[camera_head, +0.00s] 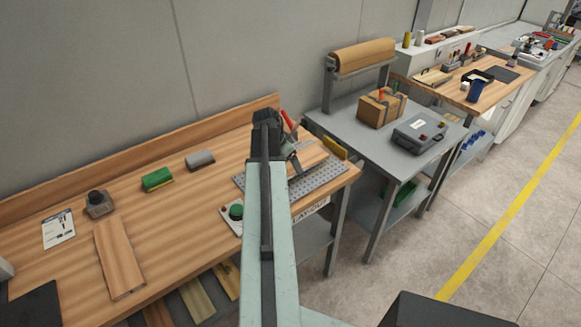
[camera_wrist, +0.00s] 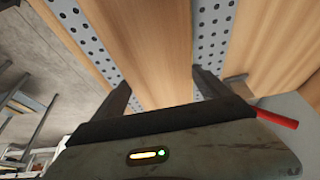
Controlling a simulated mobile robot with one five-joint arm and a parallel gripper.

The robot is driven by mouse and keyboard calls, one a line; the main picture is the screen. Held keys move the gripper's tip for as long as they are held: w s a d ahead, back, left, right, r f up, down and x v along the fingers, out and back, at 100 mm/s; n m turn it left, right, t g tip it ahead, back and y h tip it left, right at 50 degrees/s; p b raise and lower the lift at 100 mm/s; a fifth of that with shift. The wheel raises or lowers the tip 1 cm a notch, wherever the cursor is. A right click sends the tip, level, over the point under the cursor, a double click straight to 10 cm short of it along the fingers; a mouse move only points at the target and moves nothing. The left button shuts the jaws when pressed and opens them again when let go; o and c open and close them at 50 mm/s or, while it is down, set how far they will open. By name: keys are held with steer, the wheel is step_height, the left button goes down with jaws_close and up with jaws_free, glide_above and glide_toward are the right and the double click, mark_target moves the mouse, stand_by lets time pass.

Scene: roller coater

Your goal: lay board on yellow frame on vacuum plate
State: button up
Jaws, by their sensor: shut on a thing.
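My gripper (camera_wrist: 162,92) is shut on a wooden board (camera_wrist: 150,45), with one finger at each long edge. In the wrist view the board lies across the perforated vacuum plate (camera_wrist: 213,35), whose holes show on both sides of it. In the head view the board (camera_head: 312,156) is over the grey vacuum plate (camera_head: 325,182) at the bench's right end. I cannot tell whether it touches the plate. A yellow piece (camera_head: 335,148) shows at the plate's far right side; I cannot make out a full yellow frame. My arm hides part of the plate and the gripper.
A second plank (camera_head: 118,258) lies at the bench's left. A green block (camera_head: 157,180), a grey block (camera_head: 200,160) and a green button box (camera_head: 236,214) are on the bench. A red handle (camera_wrist: 275,118) is close to my gripper. A grey table (camera_head: 350,122) stands right.

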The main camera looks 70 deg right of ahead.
mark_target(288, 164)
steer(key=shift+d, duration=0.2)
steer(key=b+x, duration=0.4)
steer(key=shift+w+a+f, duration=0.15)
steer(key=shift+w+a, duration=0.1)
steer(key=shift+a, duration=0.1)
steer(key=shift+w+a, duration=0.1)
steer(key=shift+w, duration=0.15)
steer(key=o, duration=1.7)
